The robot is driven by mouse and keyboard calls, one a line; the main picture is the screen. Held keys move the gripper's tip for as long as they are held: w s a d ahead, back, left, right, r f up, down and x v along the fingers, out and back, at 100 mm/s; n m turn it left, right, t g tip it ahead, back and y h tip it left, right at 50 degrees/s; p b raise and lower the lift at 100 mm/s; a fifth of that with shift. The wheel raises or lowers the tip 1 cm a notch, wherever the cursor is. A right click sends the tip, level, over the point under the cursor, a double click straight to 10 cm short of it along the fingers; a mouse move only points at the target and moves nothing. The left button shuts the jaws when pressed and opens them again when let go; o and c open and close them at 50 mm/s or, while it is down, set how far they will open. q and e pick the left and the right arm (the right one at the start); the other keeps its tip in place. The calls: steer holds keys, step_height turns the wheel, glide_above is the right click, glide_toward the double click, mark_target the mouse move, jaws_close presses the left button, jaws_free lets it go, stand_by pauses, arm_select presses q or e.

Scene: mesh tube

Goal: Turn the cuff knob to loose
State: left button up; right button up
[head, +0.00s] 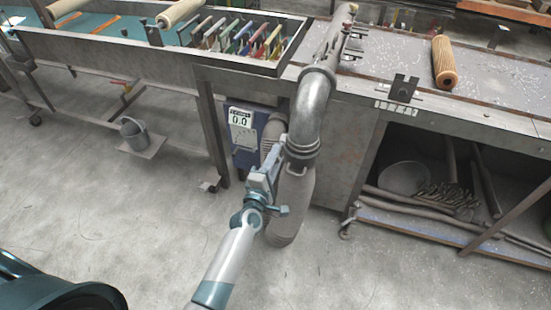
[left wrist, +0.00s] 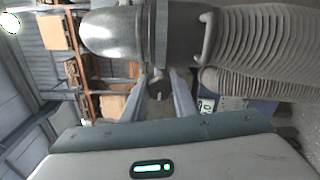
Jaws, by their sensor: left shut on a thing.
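The dark cuff (head: 302,149) sits around the joint where a shiny metal elbow duct (head: 314,98) meets a grey ribbed hose (head: 294,195). In the left wrist view the cuff is a dark band (left wrist: 160,35) between the elbow and the hose. My left gripper (head: 279,146) reaches up to the cuff's left side. In the left wrist view the cuff knob (left wrist: 158,88), small and dark, sits between its two fingers, and the gripper is shut on it. In the head view the gripper hides the knob. I cannot read the knob's setting. My right gripper is not in view.
A blue box (head: 245,135) with a display reading 0.0 stands behind my gripper. Above it is a bench tray with several coloured cards (head: 232,38). A wooden roller (head: 444,62) lies on the bench at right. A grey bucket (head: 133,131) stands at left. The floor in front is clear.

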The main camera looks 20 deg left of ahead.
arm_select(q)
steer(key=shift+n, duration=0.5)
steer(key=o, duration=1)
steer(key=shift+o, duration=0.2)
steer(key=shift+s, duration=0.1)
steer(key=s+b, duration=0.3)
steer(key=s, duration=1.4)
steer(key=shift+a+b, duration=0.3)
steer(key=shift+b, duration=0.05)
